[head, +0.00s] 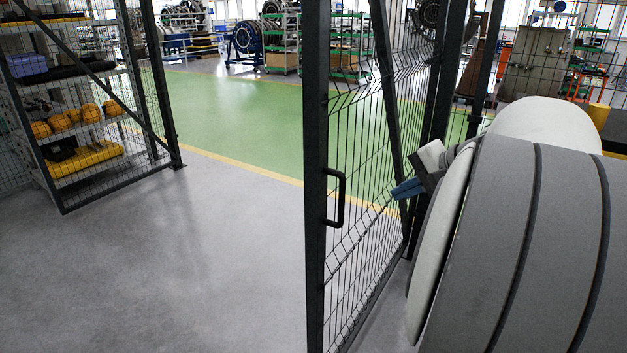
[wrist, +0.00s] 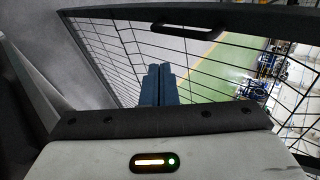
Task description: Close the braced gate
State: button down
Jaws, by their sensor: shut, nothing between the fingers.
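The braced gate (head: 316,180) stands open in the head view. It is a dark-framed mesh leaf with a diagonal brace, swung towards me, with its free edge nearest. Its black handle (head: 340,198) is on that near upright. My gripper (head: 404,189), with blue fingers, is on the right side of the leaf, close to the mesh and far from the handle. In the wrist view the fingers (wrist: 158,85) are together and empty, pointing at the mesh. The handle also shows there (wrist: 190,28) at the top. I cannot tell whether the fingertips touch the mesh.
Left of the opening stands another braced mesh panel (head: 160,100), before a shelf (head: 85,170) with yellow items. Clear grey floor (head: 190,260) lies left of the gate. Beyond a yellow line is green floor (head: 230,110), with racks and engines further back.

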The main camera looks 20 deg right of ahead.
jog(key=w+a+r+p+x, duration=0.1)
jog(key=r+x, duration=0.1)
jog(key=x, duration=1)
jog(key=shift+w, duration=0.4)
jog(key=shift+f, duration=0.1)
